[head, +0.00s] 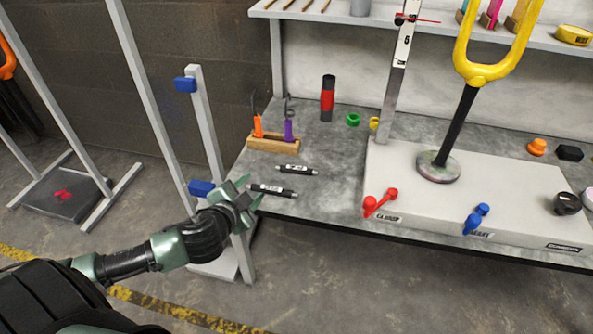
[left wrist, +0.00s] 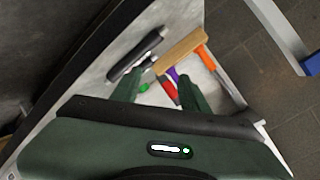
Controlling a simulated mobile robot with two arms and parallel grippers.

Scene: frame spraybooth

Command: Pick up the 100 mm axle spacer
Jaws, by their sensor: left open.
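Two black rods with white labels, likely axle spacers, lie on the grey bench near its left front corner. One is the nearer rod (head: 272,190), the other the farther rod (head: 296,169). Their label text is too small to read, so I cannot tell which is 100 mm. My left gripper (head: 250,191) is open and empty at the bench's left edge, beside the left end of the nearer rod. In the left wrist view, its two fingers (left wrist: 159,88) are spread, with a dark rod (left wrist: 135,55) beyond them. My right gripper is not in view.
A wooden holder (head: 273,145) with orange and purple-handled tools stands behind the rods. A black-and-red cylinder (head: 327,98) stands further back. A pale base plate (head: 470,190) with a yellow fork stand fills the right. A grey post (head: 207,125) with blue clamps rises left of the bench.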

